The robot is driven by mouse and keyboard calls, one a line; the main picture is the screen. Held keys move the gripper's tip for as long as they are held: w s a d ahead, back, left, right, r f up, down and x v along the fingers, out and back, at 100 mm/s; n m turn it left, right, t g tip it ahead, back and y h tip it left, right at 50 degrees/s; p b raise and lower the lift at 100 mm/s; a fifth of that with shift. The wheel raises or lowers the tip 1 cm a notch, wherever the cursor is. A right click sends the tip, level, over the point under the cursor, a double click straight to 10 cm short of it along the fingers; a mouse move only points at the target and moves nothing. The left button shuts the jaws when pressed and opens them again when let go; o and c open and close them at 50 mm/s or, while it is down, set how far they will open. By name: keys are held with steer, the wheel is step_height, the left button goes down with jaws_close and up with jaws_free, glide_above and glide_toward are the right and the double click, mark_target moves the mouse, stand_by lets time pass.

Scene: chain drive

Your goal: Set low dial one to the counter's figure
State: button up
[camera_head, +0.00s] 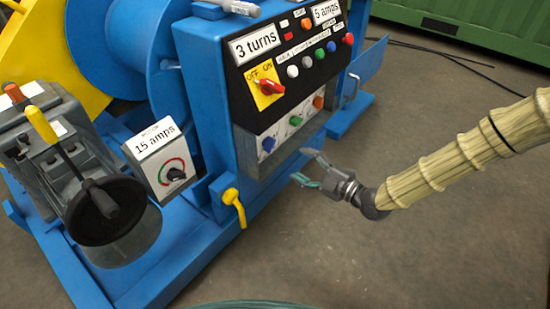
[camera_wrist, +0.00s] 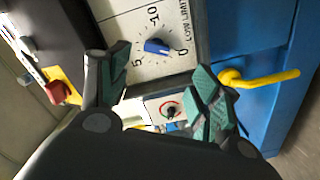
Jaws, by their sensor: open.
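The counter (camera_head: 256,46) on the blue machine's black panel reads "3 turns". Below it, a pale grey panel carries a blue dial (camera_head: 268,144), a green dial (camera_head: 296,121) and an orange dial (camera_head: 319,102). In the wrist view the blue dial (camera_wrist: 157,46) shows between my fingers, on a scale marked 0, 5 and 10 with partly readable "LOW LIMI..." lettering. I cannot tell exactly where its pointer sits.
A red switch on a yellow plate (camera_head: 267,87) and several coloured buttons sit above. A yellow valve handle (camera_head: 234,205) sticks out below the panel. A "15 amps" box (camera_head: 160,165) and a motor with a black wheel (camera_head: 104,208) stand left.

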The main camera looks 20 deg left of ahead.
mark_target(273, 147)
steer(key=shift+n, duration=0.3)
steer(key=b+x, duration=0.3)
steer(key=x, duration=0.6)
steer(key=shift+w+a+r, duration=0.1)
steer(key=shift+w+a, duration=0.05)
steer(key=shift+a, duration=0.15)
steer(key=shift+w+a+r+b, duration=0.1)
steer(key=shift+a+b, duration=0.05)
steer(key=shift+a, duration=0.2)
steer(key=shift+w+a+r+b, duration=0.1)
steer(key=shift+w+a+b, duration=0.05)
steer(key=shift+a, duration=0.2)
steer(key=c, duration=1)
